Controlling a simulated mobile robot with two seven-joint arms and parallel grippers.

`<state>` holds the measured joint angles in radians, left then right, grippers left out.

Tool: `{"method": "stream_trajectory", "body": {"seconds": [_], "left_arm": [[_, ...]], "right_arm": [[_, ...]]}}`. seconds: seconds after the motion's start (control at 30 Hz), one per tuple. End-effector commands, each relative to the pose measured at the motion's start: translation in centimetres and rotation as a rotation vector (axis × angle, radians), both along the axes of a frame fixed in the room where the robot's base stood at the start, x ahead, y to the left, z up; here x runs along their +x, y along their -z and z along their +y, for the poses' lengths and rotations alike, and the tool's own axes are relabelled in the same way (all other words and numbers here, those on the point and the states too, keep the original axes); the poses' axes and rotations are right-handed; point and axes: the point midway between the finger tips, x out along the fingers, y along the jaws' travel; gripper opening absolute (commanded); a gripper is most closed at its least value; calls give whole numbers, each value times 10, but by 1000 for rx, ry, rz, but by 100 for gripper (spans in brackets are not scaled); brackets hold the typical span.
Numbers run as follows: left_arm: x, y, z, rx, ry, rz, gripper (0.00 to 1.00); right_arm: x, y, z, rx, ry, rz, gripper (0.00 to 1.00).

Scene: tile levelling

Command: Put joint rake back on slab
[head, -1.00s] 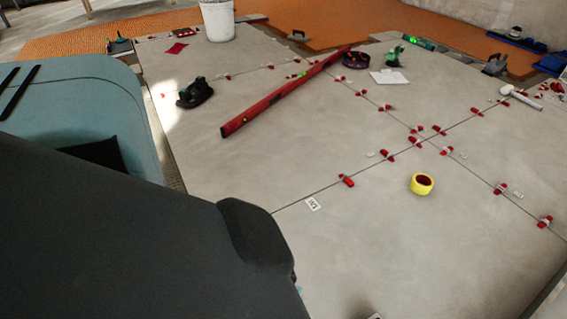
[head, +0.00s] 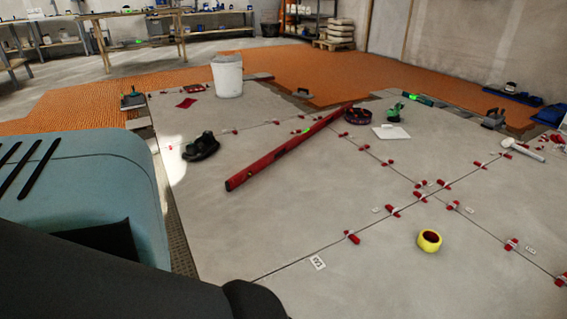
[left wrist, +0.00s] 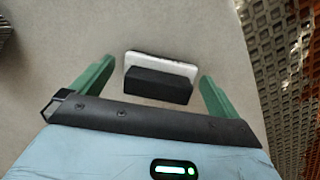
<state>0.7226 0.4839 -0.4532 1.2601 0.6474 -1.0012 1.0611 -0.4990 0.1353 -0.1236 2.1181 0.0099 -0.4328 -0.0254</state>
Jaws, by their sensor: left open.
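In the left wrist view, my left gripper (left wrist: 156,71) is open, its two green fingers apart and pointing at the grey surface. A small black block with a pale, flat part along its far edge (left wrist: 158,85) shows between the fingers. I cannot tell whether it is the joint rake, or whether a finger touches it. No joint rake can be made out for certain in the head view. The large grey slabs (head: 330,215) lie across the floor there, with red clips along their joints. My right gripper is in neither view.
On the slabs lie a long red level (head: 285,150), a yellow tape roll (head: 429,240), black knee pads (head: 201,146), a white-headed mallet (head: 523,150) and a white bucket (head: 228,76). Orange matting (head: 90,108) borders the slabs. Brown perforated matting (left wrist: 285,60) shows at right in the wrist view.

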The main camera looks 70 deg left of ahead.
Motion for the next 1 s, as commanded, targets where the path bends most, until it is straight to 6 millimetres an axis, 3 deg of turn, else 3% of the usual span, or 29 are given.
{"method": "stream_trajectory", "body": {"seconds": [0.5, 0.7, 1.0], "left_arm": [[6, -95, 14, 1, -1, -5, 100], [6, -111, 17, 1, 0, -2, 100], [6, -114, 17, 0, -1, 0, 100]], "right_arm": [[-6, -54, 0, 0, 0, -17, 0], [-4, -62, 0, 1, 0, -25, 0], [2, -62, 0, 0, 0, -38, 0]]}}
